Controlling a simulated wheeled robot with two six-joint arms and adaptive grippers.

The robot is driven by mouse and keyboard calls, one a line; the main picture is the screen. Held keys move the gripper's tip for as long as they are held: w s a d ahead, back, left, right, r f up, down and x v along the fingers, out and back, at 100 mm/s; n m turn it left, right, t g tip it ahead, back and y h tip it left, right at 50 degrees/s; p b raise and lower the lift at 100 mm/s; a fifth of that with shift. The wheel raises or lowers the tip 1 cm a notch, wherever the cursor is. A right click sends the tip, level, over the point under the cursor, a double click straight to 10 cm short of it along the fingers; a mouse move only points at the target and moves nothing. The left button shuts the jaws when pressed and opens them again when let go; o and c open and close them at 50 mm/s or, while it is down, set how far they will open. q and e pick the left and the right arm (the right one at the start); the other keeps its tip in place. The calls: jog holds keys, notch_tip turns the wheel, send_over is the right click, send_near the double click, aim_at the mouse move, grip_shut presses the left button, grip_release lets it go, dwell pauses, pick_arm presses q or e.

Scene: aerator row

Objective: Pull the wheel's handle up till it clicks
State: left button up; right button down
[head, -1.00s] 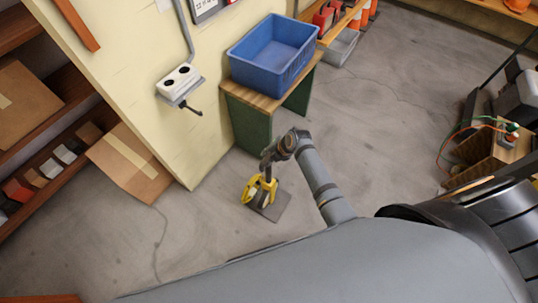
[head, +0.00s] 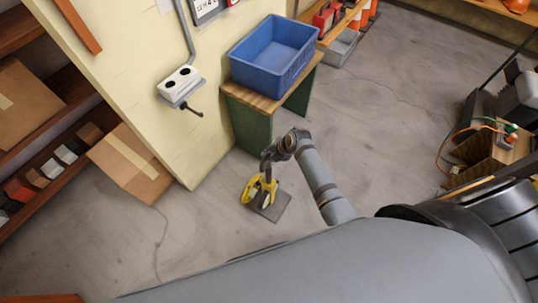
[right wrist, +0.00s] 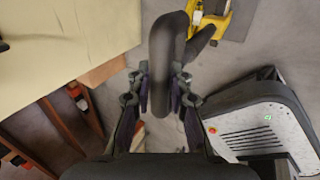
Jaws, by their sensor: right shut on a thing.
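The wheel unit (head: 250,189) is yellow and dark and stands on a grey plate (head: 272,208) on the floor; its yellow part also shows at the top of the right wrist view (right wrist: 233,22). Its dark, rounded handle (right wrist: 168,42) rises between the fingers of my right gripper (right wrist: 160,95). In the head view, my right gripper (head: 267,164) is just above the yellow part, shut on the handle. The handle's lower end and its joint are hard to make out. My left gripper is not in view.
A blue crate (head: 272,56) sits on a wooden-topped green bench (head: 250,97) behind the wheel unit. A cardboard box (head: 130,165) lies by the wall at the left. A white wall box with a lever (head: 180,84) is on the cream wall. The floor around the plate is clear.

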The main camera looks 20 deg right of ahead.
notch_tip(320, 180, up, 19)
jog(key=p, duration=1.7)
jog(key=shift+r+p, duration=0.15)
jog(key=shift+p, duration=0.2)
jog(key=c, duration=1.2)
grip_release()
jog(key=shift+o, duration=0.2)
jog(key=p+v, duration=0.8)
jog(key=shift+s+d+r+p, duration=0.2)
jog(key=shift+s+r+p, duration=0.05)
jog(key=shift+p, duration=0.15)
jog(key=shift+f, duration=0.1)
